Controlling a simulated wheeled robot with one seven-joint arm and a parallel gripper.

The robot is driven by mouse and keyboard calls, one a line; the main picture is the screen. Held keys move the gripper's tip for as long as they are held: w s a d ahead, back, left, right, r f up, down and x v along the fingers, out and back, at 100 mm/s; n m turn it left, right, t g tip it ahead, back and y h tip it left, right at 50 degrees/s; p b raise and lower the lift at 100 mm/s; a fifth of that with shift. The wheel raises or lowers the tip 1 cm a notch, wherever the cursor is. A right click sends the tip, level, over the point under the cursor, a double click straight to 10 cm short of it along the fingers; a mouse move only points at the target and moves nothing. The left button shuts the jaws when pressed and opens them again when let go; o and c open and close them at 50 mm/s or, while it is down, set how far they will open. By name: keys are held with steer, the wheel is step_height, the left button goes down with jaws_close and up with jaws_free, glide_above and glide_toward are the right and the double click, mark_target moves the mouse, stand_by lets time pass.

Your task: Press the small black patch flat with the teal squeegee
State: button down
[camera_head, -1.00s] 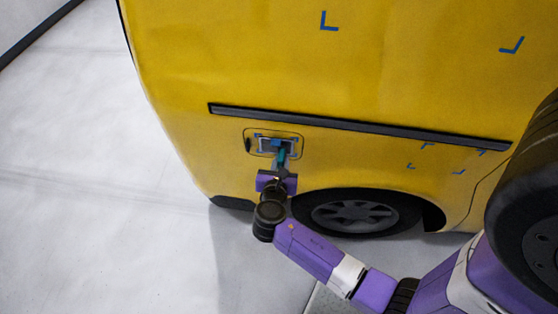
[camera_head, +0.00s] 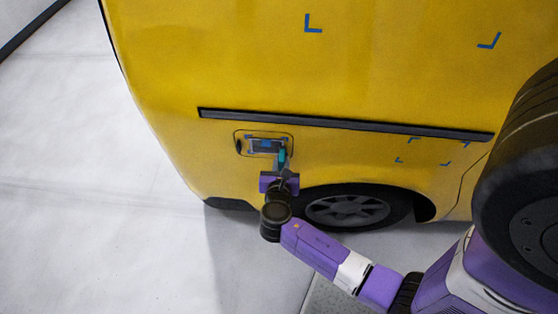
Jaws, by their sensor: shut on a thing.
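My gripper (camera_head: 281,177) is shut on the teal squeegee (camera_head: 283,158), which points up toward the side of a yellow van (camera_head: 215,70). The small dark patch (camera_head: 264,145) sits on the van's panel inside a rounded flap outline, with blue marks at its corners. The squeegee's upper end is at the right part of the patch. I cannot tell whether its edge touches the patch. The gripper hides the squeegee's lower part.
A black trim strip (camera_head: 340,124) runs above the patch. The van's wheel (camera_head: 345,210) is close to the right of my gripper. Blue corner marks (camera_head: 313,24) are on the panel higher up. The pale floor (camera_head: 90,190) at left is clear.

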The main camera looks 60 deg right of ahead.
steer(key=s+a, duration=0.2)
steer(key=a, duration=0.4)
steer(key=shift+s+a, duration=0.25)
stand_by(0.4)
stand_by(0.5)
steer(key=w+a+f+n+t+y+b, duration=0.1)
steer(key=w+a+n+t+y+b, duration=0.2)
steer(key=w+a+n+y, duration=0.3)
steer(key=w+a+f+n+t+y+b, duration=0.2)
steer(key=w+a+n+t+y+b, duration=0.2)
steer(key=a, duration=0.9)
steer(key=shift+w+f+n+t+y, duration=0.2)
steer(key=shift+w+n+t+y, duration=0.95)
steer(key=shift+w+n, duration=0.75)
steer(key=shift+s+g, duration=0.2)
steer(key=shift+g, duration=0.05)
